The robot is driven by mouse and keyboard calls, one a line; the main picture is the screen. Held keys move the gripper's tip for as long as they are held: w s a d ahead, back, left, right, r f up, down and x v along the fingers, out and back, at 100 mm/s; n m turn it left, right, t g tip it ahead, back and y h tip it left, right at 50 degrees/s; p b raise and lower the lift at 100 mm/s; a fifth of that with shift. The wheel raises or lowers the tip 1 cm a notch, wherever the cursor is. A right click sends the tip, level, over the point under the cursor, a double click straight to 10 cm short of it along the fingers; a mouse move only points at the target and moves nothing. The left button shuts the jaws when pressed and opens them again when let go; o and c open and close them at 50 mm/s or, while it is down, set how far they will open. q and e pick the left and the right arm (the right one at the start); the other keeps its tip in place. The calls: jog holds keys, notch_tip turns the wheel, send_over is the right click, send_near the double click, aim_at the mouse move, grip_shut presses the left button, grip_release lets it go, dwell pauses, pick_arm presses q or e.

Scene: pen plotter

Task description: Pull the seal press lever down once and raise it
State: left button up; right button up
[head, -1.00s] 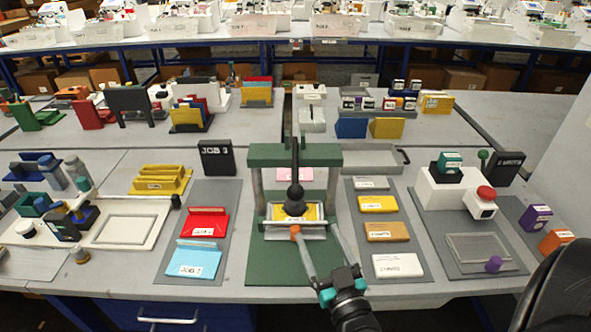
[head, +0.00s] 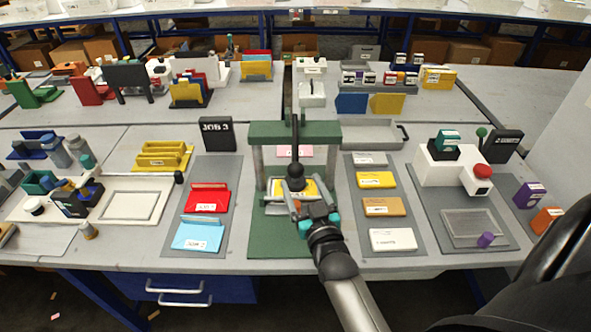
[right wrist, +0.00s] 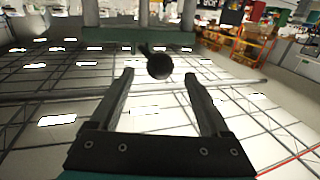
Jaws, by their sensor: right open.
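The seal press has a green crossbar (head: 268,135) on grey posts and a green base (head: 265,235). Its black lever (head: 295,135) points toward me and ends in a round black knob (head: 296,170) under the crossbar. A yellow piece with a white label (head: 283,190) lies on the press bed below the knob. My right gripper (head: 309,205) is in front of the knob and slightly right of it. In the right wrist view the open fingers frame the knob (right wrist: 159,66), which is just beyond their tips, apart from both. My left gripper is not in view.
Left of the press are a red holder (head: 208,198) and a blue envelope (head: 198,233) on a grey mat. Right of it are several coloured blocks, including a yellow one (head: 376,180). A JOB 3 sign (head: 216,134) stands behind left. A grey tray (head: 368,134) lies behind right.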

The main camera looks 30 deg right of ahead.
aim_at(298, 177)
jog(key=shift+x, duration=2.9)
jog(key=shift+c, duration=0.2)
grip_shut()
